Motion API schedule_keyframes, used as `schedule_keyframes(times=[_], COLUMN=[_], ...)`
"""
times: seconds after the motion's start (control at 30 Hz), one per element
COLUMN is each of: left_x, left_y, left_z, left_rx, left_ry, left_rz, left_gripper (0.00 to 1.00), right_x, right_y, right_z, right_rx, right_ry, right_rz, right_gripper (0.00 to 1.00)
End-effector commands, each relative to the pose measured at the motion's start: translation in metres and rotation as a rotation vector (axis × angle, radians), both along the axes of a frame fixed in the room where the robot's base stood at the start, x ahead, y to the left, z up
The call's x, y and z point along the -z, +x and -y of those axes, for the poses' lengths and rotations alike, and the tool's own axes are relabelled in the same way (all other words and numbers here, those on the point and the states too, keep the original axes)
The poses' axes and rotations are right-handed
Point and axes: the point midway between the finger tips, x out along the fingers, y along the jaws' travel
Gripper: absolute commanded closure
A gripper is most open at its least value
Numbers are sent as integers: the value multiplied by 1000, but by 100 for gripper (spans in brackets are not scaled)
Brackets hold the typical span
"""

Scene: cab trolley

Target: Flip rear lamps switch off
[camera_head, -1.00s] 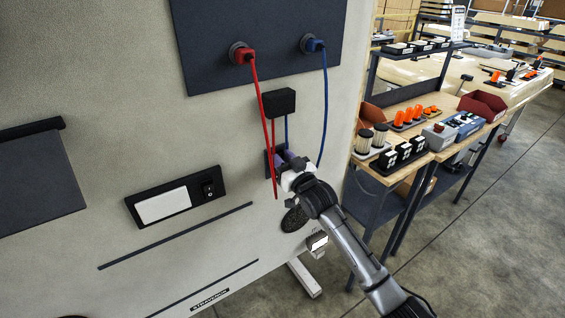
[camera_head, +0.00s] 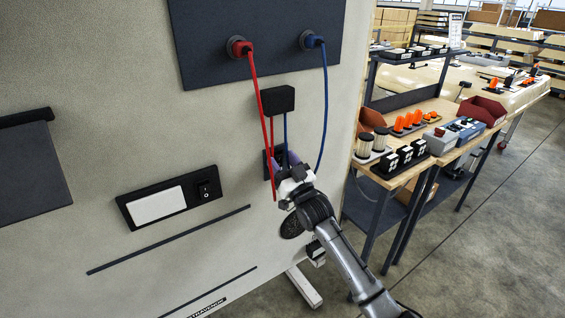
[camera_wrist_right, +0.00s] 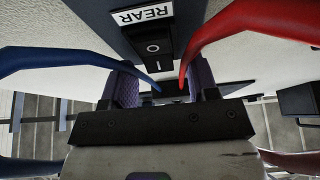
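The rear lamps switch (camera_wrist_right: 153,48) is a black rocker marked O and I. A white REAR label (camera_wrist_right: 142,14) sits beside it in the right wrist view. In the head view its dark plate (camera_head: 267,164) is partly hidden by cables and my right gripper (camera_head: 284,164). In the right wrist view the purple-grey fingers of my right gripper (camera_wrist_right: 160,84) stand apart with nothing held between them. They are close to the lower end of the switch; I cannot tell whether they touch it. My left gripper is not in view.
A red cable (camera_head: 257,100) and a blue cable (camera_head: 325,90) hang close around my right gripper. A black box (camera_head: 278,100) sits above the switch. Another rocker switch (camera_head: 205,190) is on the panel to the left. Workbenches (camera_head: 430,145) stand at the right.

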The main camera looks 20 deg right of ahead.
Motion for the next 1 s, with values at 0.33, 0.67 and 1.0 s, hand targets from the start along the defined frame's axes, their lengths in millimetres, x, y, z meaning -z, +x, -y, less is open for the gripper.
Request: schedule_keyframes(times=[0.33,0.67,1.0], left_x=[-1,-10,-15], left_y=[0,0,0], left_z=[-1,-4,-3], left_rx=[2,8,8], left_ry=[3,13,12], left_rz=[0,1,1], left_gripper=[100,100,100], right_x=[4,26,50], right_y=[-5,-55,-104], right_z=[2,13,24], right_rx=[1,0,0], right_ry=[0,0,0], right_rz=[-3,-3,-2], right_gripper=[46,46,46])
